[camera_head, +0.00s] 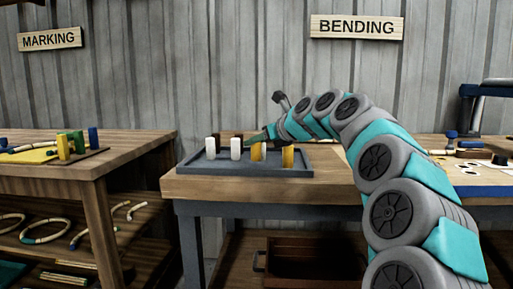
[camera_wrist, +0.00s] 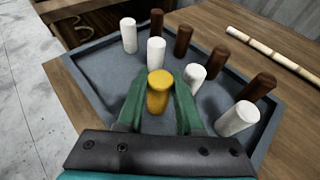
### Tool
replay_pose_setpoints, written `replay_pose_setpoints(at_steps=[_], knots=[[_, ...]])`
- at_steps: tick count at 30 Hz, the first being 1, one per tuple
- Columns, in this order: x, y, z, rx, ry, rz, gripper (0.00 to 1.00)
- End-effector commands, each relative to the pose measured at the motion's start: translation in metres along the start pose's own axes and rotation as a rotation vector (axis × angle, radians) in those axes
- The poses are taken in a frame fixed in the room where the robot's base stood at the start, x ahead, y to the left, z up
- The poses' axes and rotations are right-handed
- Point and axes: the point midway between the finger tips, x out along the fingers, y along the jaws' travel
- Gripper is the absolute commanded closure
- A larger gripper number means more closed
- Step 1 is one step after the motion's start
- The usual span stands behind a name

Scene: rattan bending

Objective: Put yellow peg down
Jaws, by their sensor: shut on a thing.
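The yellow peg (camera_wrist: 159,92) stands upright between the two green fingers of my gripper (camera_wrist: 158,105) in the wrist view. The fingers are shut on it, low over the blue-grey tray (camera_wrist: 95,70). I cannot tell whether its base touches the tray floor. In the head view my gripper (camera_head: 261,138) is at the tray (camera_head: 225,168), above a yellow peg (camera_head: 257,152). A second yellow peg (camera_head: 288,157) stands at the right part of the tray. Only one yellow peg shows in the wrist view.
White pegs (camera_wrist: 156,52) and brown pegs (camera_wrist: 184,40) stand in the tray close around my gripper. A pale rattan pole (camera_wrist: 275,55) lies on the bench beyond the tray. Another bench (camera_head: 110,150) with coloured blocks is at the left, across a gap.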

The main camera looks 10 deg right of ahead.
Motion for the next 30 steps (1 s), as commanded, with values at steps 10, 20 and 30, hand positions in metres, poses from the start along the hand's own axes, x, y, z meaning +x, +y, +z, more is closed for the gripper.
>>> replay_pose_setpoints(at_steps=[10,20,30], knots=[[0.0053,0.0001,-0.0131,-0.002,-0.002,-0.001,1.0],[0.0062,0.0003,-0.0151,-0.001,-0.002,0.0,0.52],[-0.0018,-0.0001,-0.0125,-0.002,-0.003,-0.001,0.52]])
